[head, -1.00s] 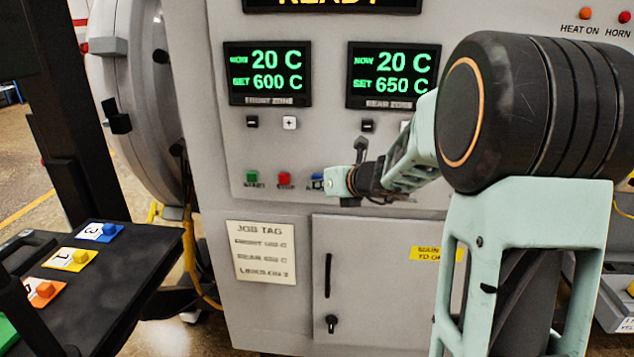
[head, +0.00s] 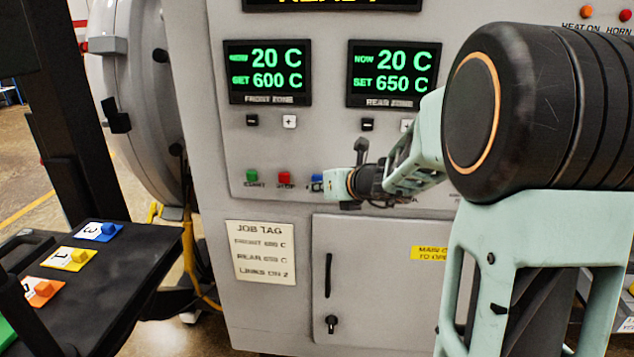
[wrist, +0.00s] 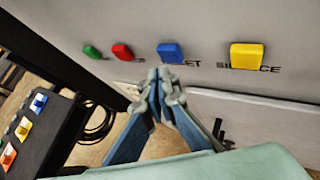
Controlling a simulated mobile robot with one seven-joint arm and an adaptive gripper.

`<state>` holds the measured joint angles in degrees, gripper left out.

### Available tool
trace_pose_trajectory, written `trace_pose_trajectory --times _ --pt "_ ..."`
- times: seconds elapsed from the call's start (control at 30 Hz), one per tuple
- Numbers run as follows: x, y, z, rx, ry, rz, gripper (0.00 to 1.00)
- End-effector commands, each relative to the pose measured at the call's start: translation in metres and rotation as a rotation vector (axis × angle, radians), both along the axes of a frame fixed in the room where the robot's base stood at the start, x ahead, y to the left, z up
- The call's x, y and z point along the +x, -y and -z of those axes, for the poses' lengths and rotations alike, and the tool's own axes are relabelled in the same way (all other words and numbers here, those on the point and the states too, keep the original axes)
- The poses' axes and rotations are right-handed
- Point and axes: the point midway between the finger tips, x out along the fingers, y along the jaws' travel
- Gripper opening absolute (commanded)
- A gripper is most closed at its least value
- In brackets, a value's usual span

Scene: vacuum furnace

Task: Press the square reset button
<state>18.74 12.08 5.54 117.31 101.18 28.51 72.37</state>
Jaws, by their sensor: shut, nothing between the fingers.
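The square blue button (wrist: 170,53) is on the grey panel in the wrist view, with a partly covered label ending in "ET" beside it. In the head view the blue button (head: 316,179) shows just left of my wrist. My gripper (wrist: 163,76) is shut and empty, its fingertips just below the blue button in the wrist picture. Whether the tips touch the panel cannot be told. In the head view my arm's end hides the fingers and the panel behind it.
The green button (wrist: 92,52) and red button (wrist: 122,51) lie left of the blue one; the yellow button (wrist: 247,56), labelled SILENCE, lies right. Two temperature displays (head: 267,72) sit above. A cabinet door (head: 380,280) is below. A dark tray (head: 130,262) with coloured blocks stands left.

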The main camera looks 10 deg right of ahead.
Motion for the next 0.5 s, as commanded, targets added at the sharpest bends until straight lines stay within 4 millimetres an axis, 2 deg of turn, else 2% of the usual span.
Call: trace_pose_trajectory --times 0.17,0.5 --pt "-0.008 -0.003 0.001 -0.001 0.0 0.0 0.0" --pt "-0.04 -0.013 0.001 -0.001 0.0 0.0 0.0"
